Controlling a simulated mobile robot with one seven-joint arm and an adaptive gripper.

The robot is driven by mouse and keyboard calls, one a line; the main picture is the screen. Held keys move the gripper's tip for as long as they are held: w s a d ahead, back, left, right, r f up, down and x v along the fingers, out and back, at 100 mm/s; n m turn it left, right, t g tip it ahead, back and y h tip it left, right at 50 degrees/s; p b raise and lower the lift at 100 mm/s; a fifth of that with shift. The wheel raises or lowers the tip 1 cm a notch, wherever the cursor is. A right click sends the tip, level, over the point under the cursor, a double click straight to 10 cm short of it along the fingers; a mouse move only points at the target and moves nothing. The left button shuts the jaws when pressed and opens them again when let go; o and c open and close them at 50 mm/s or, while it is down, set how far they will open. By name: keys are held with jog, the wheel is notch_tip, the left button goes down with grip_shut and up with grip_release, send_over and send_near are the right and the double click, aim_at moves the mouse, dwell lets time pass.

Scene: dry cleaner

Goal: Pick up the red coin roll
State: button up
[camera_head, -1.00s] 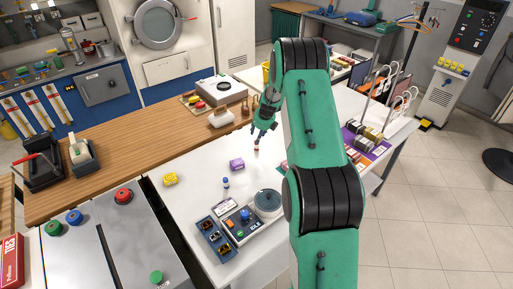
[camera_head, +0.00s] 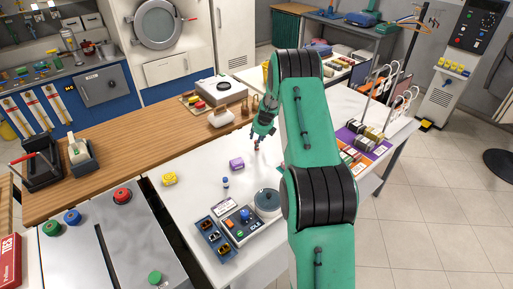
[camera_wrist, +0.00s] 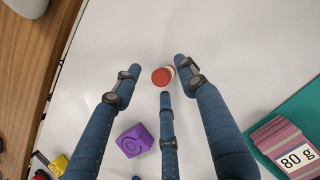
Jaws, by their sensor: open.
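The red coin roll (camera_wrist: 162,77) stands upright on the white table, with its round red end facing the wrist camera and a pale side just showing. My gripper (camera_wrist: 158,73) is open, its blue fingers spread around the roll with gaps visible on the sides. The nearest finger, in the lower middle, comes close to the roll; I cannot tell if it touches. In the head view my gripper (camera_head: 259,138) is low over the table, and the coin roll (camera_head: 257,148) shows as a tiny shape just under the fingertips.
A purple block (camera_wrist: 134,141) lies close by, below left of the roll. A yellow block (camera_head: 169,178), a small blue-topped bottle (camera_head: 225,183) and a device with a round pan (camera_head: 241,221) stand nearer. A teal mat with 80 g pink stacks (camera_wrist: 283,136) lies right.

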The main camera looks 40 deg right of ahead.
jog(key=shift+w+f, duration=0.1)
jog(key=shift+f, duration=0.05)
dwell(0.4)
grip_shut()
